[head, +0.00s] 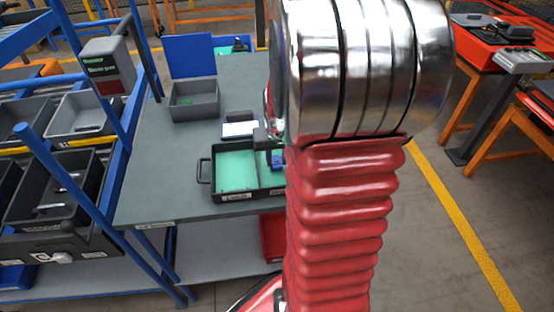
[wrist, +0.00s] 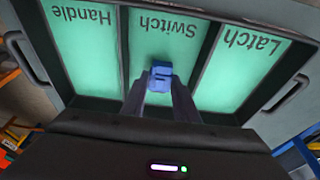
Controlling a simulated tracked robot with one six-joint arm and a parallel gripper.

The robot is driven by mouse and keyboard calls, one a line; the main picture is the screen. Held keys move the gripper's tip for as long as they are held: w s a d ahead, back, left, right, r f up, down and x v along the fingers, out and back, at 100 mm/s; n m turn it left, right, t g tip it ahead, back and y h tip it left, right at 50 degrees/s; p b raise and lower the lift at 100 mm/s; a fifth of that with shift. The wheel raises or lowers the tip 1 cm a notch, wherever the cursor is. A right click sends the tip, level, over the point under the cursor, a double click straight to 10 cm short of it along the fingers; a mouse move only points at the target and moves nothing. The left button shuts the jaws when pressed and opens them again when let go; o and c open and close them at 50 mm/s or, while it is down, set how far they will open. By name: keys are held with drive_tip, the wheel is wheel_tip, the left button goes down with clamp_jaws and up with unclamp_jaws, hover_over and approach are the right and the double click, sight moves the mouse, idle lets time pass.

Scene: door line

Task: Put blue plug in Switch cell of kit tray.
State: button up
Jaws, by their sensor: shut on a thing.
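The kit tray (wrist: 291,92) fills the upper part of the wrist view, with green cells marked Handle, Switch and Latch, the words upside down. My gripper (wrist: 160,88) is shut on the blue plug (wrist: 160,72), which shows between and just beyond the fingertips. The plug appears over the Switch cell (wrist: 165,38), in the middle; I cannot tell whether it touches the floor. In the head view the tray (head: 208,178) is on the grey-green table, and the blue plug (head: 277,160) shows at its right part. My arm hides the tray's right end.
A grey bin (head: 194,101) stands on the table (head: 150,165) behind the tray. A white-topped item (head: 238,130) lies just behind the tray. A blue rack with bins (head: 80,120) is at the left. The table's front left is clear.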

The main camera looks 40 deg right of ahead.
drive_tip(key=shift+f, duration=0.45)
drive_tip(key=o, duration=1)
drive_tip(key=shift+f, duration=0.1)
drive_tip(key=v, duration=1.2)
drive_tip(key=shift+s, duration=0.15)
